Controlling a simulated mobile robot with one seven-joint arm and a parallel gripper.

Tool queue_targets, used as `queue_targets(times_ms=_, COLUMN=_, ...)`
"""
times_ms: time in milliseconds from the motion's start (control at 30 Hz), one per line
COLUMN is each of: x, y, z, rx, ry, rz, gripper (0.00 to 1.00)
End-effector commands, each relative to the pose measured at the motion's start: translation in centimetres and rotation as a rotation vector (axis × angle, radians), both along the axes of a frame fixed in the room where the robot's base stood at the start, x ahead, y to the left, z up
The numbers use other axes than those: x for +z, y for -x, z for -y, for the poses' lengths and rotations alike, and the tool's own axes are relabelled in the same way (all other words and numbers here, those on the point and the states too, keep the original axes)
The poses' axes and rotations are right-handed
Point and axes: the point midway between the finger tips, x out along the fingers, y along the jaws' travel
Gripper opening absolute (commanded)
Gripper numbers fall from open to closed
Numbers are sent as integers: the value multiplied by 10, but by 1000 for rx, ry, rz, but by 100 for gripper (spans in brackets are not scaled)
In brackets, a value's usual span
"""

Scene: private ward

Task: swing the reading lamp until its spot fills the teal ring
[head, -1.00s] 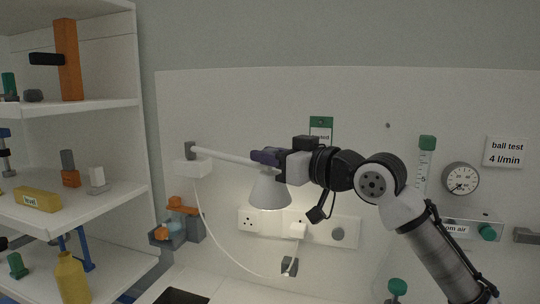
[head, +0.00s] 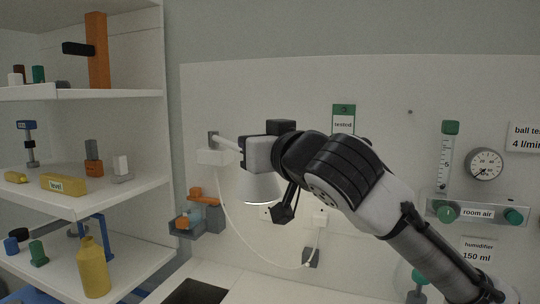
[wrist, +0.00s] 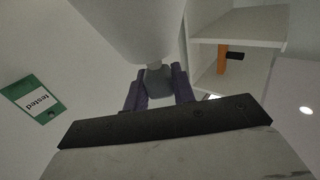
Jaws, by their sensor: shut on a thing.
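The reading lamp has a white cone-shaped shade (head: 261,188) pointing down and a pale arm (head: 226,143) running to a wall bracket. My gripper (head: 254,150) is at the top of the shade in the head view. In the wrist view, the purple fingers of my gripper (wrist: 158,88) are shut on a grey knob (wrist: 158,80) beside the large pale shade (wrist: 130,28). The teal ring does not show in either view. I cannot make out a clear lamp spot; my arm hides part of the wall.
An open shelf unit (head: 150,180) with bottles and small items stands at the left. A blue-grey holder (head: 187,222) with orange parts is on the wall below the lamp. A flowmeter (head: 447,165), a gauge (head: 486,164) and a green "tested" tag (head: 343,119) are to the right.

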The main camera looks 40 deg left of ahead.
Motion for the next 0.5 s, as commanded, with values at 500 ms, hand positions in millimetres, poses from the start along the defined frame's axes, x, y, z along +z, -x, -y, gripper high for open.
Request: queue_targets(times_ms=500, x=0, y=39, z=-23, rx=-167, ry=1, rz=2, gripper=0)
